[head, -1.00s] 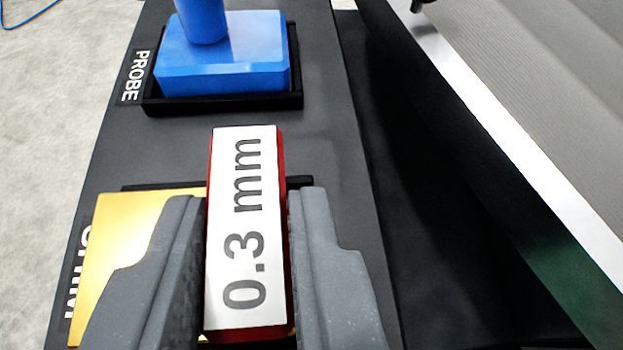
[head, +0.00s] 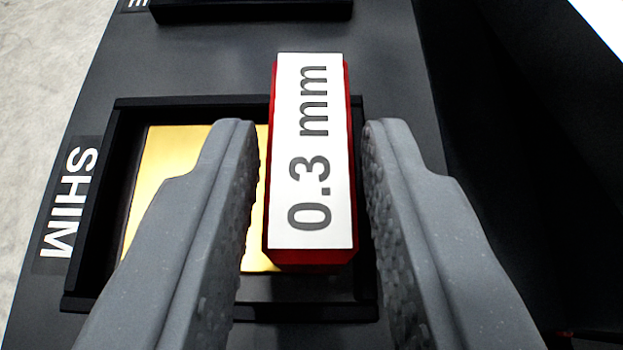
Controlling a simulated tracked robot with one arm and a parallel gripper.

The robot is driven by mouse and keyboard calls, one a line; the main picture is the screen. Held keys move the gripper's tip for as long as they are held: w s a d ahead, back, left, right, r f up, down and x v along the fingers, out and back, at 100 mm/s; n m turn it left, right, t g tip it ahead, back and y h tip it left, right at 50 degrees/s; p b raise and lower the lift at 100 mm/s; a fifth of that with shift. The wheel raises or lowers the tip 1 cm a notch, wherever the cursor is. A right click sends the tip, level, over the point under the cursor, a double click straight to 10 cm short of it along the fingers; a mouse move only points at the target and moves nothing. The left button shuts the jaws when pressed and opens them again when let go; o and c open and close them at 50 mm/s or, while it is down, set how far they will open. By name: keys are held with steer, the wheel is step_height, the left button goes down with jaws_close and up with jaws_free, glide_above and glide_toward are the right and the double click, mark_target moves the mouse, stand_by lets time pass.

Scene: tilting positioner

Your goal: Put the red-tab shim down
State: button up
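The red-tab shim's tab (head: 312,150) is a red block with a white label reading "0.3 mm". Its brass plate (head: 165,175) lies in a black-rimmed tray (head: 105,200) marked SHIM (head: 68,205). My gripper (head: 312,135) has its two grey fingers on either side of the tab. A gap shows between each finger and the tab, so the gripper is open around it. The left finger hides part of the brass plate.
The edge of another black tray (head: 250,10) shows at the top. The dark grey bench surface (head: 220,60) between the two trays is clear. A dark area lies to the right of the bench.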

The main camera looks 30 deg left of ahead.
steer(key=shift+o, duration=0.8)
steer(key=shift+s+r, duration=0.1)
steer(key=shift+r, duration=0.05)
steer(key=p+v, duration=0.3)
steer(key=v, duration=0.9)
